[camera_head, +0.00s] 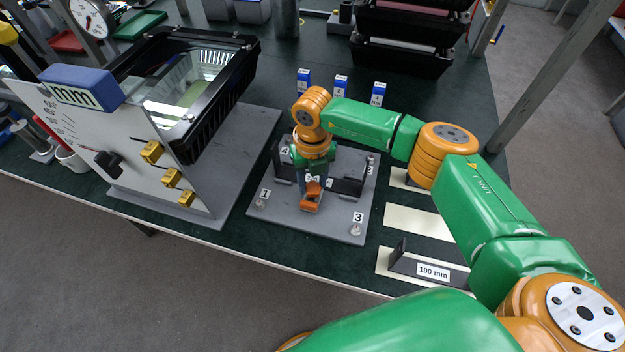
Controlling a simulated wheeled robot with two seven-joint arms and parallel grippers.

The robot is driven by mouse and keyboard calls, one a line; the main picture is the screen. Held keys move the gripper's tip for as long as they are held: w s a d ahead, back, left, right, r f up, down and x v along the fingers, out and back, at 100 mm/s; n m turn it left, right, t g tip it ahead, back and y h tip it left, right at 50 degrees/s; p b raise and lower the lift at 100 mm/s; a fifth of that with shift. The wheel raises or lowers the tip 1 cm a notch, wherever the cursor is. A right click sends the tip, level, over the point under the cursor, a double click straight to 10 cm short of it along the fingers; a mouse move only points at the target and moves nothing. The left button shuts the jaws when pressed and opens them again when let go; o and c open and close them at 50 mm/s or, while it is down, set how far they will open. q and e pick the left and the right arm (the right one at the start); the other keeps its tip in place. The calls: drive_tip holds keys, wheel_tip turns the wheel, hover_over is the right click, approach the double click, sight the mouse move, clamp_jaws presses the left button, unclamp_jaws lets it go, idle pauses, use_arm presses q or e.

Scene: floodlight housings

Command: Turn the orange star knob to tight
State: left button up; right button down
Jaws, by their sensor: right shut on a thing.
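My right gripper (312,184) points down over the grey fixture plate (280,222). It is shut on an orange part (311,198), which I take to be the orange star knob. Its star shape is not clear from here, and the fingers and wrist hide part of it. A dark upright block (346,178) stands on the plate behind and beside the gripper. I cannot read whether the knob is loose or tight. My left gripper is not in view.
Number labels and small posts (356,229) stand at the plate's corners. A "190 mm" gauge (432,271) lies at the right front. A floodlight housing (214,92) and panel with brass parts (171,178) stand left. Blue-white boxes (341,86) stand behind.

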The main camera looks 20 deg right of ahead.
sight(312, 186)
drive_tip(key=shift+c, duration=2)
unclamp_jaws()
wheel_tip(312, 186, up, 7)
drive_tip(key=shift+r+b, duration=0.1)
drive_tip(key=shift+b, duration=0.55)
